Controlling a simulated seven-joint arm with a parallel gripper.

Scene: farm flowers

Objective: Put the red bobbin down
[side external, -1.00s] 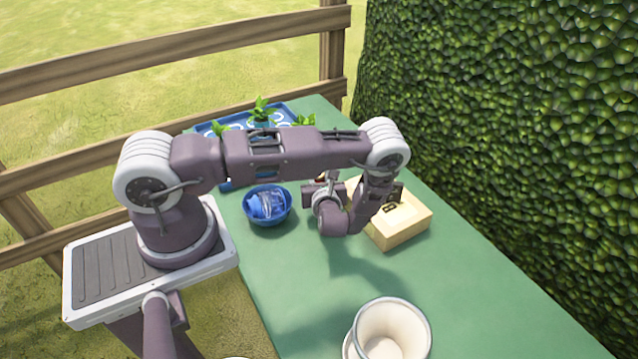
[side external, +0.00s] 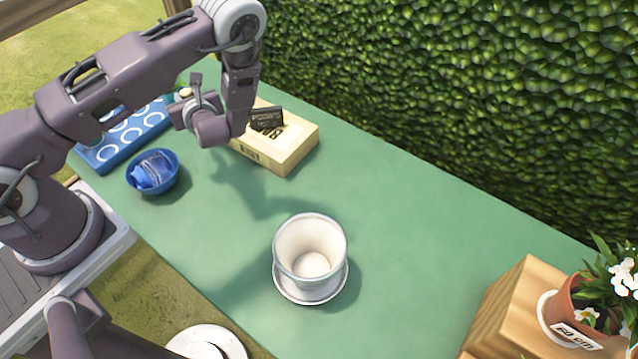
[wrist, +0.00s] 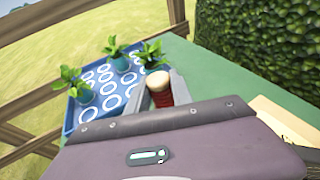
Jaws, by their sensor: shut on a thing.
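The red bobbin (wrist: 160,97) shows in the wrist view, with a pale cream top and a dark red body. My gripper (wrist: 163,90) is shut on it, one grey finger on each side. The bobbin's lower part is hidden by the gripper body. In the side external view my gripper (side external: 187,97) is above the table's far part, between the blue tray and the cream box. There only the bobbin's pale top shows, small and partly hidden by my wrist.
A blue tray (side external: 97,158) with round white-ringed holes holds seedlings (wrist: 115,55). A blue bowl (side external: 152,190) holds something blue. A cream box (side external: 290,160) holds a dark packet. A white pot (side external: 310,255) stands on a saucer. Clear green table (side external: 400,220) lies right of the pot.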

